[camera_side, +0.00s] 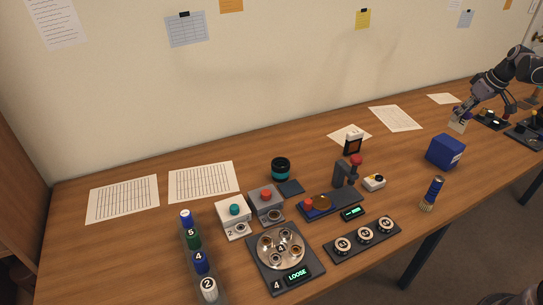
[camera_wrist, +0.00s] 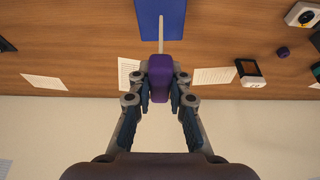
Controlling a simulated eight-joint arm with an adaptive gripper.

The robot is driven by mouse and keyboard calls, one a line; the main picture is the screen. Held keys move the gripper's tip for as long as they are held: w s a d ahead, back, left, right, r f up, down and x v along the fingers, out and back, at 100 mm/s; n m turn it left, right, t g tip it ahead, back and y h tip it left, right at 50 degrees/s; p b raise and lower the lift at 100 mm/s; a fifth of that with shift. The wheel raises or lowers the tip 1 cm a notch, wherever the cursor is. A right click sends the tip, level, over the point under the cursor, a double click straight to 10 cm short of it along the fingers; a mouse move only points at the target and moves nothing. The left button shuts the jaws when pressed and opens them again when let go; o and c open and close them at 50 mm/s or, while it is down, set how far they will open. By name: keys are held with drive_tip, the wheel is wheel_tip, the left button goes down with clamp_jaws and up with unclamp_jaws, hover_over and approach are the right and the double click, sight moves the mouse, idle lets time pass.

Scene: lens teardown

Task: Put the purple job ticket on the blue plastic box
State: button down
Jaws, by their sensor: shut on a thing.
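The blue plastic box (camera_side: 445,152) stands on the right part of the table in the side view. Its blue surface (camera_wrist: 147,22) shows at the top of the wrist view. My gripper (camera_wrist: 160,88) is shut on the purple job ticket (camera_wrist: 160,66), whose purple block sits between the fingers. A thin pale edge of it points toward the box and overlaps the blue in the picture. In the side view my gripper (camera_side: 461,112) is behind and right of the box, with the ticket's pale face (camera_side: 457,126) hanging below it, apart from the box.
Dark trays (camera_side: 491,119) lie right of my gripper. Paper sheets (camera_side: 395,118) lie behind.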

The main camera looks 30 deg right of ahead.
sight(456, 124)
drive_tip(key=shift+w+f, duration=0.1)
drive_tip(key=shift+f, duration=1.95)
drive_tip(key=shift+f, duration=0.15)
drive_tip(key=c, duration=1.3)
unclamp_jaws()
